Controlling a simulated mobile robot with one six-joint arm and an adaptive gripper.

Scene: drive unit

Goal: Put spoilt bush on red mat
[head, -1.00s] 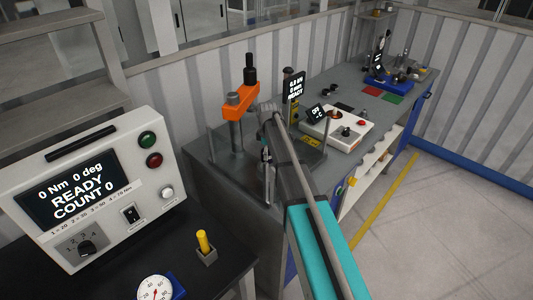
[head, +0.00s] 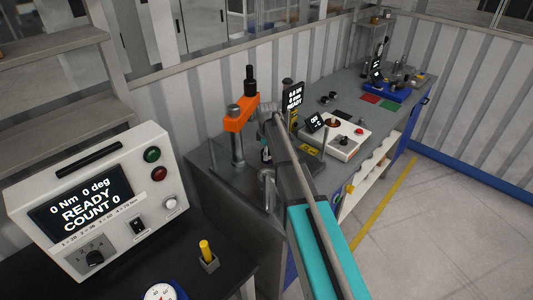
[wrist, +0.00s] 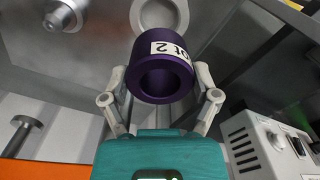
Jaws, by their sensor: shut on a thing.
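A purple ring-shaped bush (wrist: 160,72) with a white label reading "ot 2" is in my gripper (wrist: 162,80) in the wrist view. The fingers close on it from both sides, and its bore faces the camera. Whether it is the spoilt one cannot be told from the label. In the head view my arm hides most of the gripper and the bush, beside the orange press. The red mat (head: 371,98) lies flat and bare on the far part of the grey bench, left of a green mat (head: 389,105).
The orange press (head: 240,113) stands on the near bench end. A blue fixture (head: 385,90) stands behind the mats. A torque console (head: 95,205) is at left.

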